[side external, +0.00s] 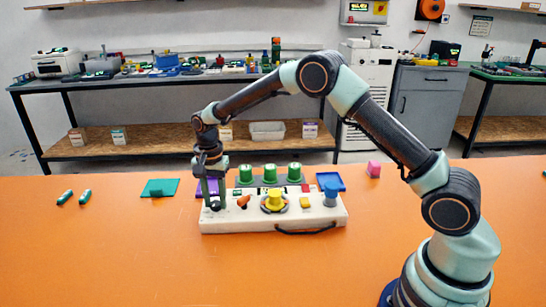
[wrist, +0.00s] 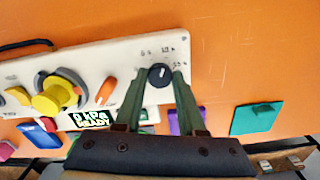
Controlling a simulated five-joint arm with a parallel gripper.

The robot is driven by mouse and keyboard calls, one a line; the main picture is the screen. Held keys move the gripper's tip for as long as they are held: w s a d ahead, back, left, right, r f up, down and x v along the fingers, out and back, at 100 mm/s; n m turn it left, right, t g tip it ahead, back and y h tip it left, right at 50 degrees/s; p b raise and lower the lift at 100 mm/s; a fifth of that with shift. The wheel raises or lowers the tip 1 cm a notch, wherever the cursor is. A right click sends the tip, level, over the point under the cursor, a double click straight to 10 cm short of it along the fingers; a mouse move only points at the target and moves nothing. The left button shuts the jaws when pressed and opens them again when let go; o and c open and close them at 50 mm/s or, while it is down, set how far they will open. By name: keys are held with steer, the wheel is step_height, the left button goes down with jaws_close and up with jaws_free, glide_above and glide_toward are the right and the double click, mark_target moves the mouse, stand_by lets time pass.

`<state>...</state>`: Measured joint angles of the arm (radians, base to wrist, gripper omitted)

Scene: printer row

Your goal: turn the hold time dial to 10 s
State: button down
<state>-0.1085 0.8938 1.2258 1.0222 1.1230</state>
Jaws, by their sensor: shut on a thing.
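The hold time dial (wrist: 160,75) is a small black round knob with a pale pointer mark, at the end of the white panel (wrist: 122,58). Small printed marks stand around it, too small to read surely, so I cannot tell which one the pointer meets. My gripper (wrist: 159,80) has its two green fingers on either side of the dial and is shut on it. In the side external view my gripper (side external: 215,204) points down at the panel's left end (side external: 240,224), and the fingers mostly hide the dial.
On the panel are an orange lever (side external: 243,201), a yellow knob (side external: 274,200), a yellow button (side external: 305,203) and a blue knob (side external: 331,193). Green cylinders (side external: 270,172) stand behind. The orange table (side external: 130,250) is clear in front.

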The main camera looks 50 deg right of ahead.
mark_target(216, 203)
steer(key=shift+r+m, duration=0.1)
steer(key=shift+m, duration=0.5)
steer(key=c, duration=0.5)
jaws_free()
step_height(216, 203, up, 12)
steer(key=shift+r, duration=0.15)
